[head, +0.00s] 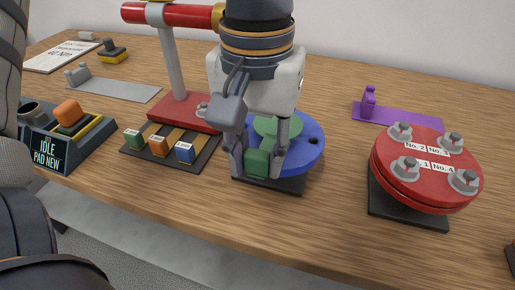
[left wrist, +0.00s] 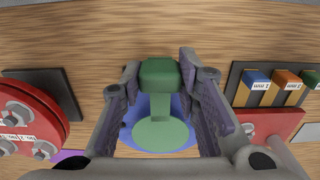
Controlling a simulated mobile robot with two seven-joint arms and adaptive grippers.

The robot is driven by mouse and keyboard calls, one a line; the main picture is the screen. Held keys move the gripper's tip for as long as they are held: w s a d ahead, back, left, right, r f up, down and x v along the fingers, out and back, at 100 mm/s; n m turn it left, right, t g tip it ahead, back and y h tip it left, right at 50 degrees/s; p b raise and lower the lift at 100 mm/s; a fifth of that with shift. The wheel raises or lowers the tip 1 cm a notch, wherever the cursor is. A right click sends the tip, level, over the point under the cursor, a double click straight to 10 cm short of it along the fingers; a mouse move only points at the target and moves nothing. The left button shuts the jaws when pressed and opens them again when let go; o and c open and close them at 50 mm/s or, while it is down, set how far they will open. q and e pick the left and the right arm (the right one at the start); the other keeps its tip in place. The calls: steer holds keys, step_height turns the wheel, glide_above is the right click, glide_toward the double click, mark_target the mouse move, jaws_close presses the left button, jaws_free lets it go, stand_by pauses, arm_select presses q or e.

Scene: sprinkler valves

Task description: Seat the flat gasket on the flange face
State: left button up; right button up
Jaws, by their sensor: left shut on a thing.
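The flat green gasket (head: 265,126) is a thin disc with a block-shaped green grip (head: 257,163). My left gripper (head: 258,168) points down and is shut on this grip. The disc lies over the blue round flange face (head: 309,150), partly hidden by the fingers. In the left wrist view the disc (left wrist: 162,134) and grip (left wrist: 158,74) show between the fingers, with the blue face (left wrist: 183,138) around and beneath the disc. I cannot tell whether the disc touches the face or hovers just above it. My right gripper is not in view.
A red flange (head: 425,180) with several numbered bolts stands at right. A purple plate (head: 400,115) lies behind it. At left are a red pipe stand (head: 172,60), a rack of labelled blocks (head: 160,158) and a display box (head: 52,153). Bare table lies between the two flanges.

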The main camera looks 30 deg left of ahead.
arm_select(q)
steer(key=shift+f, duration=0.85)
steer(key=o, duration=1.2)
steer(key=shift+c, duration=0.2)
steer(key=shift+r, duration=3.95)
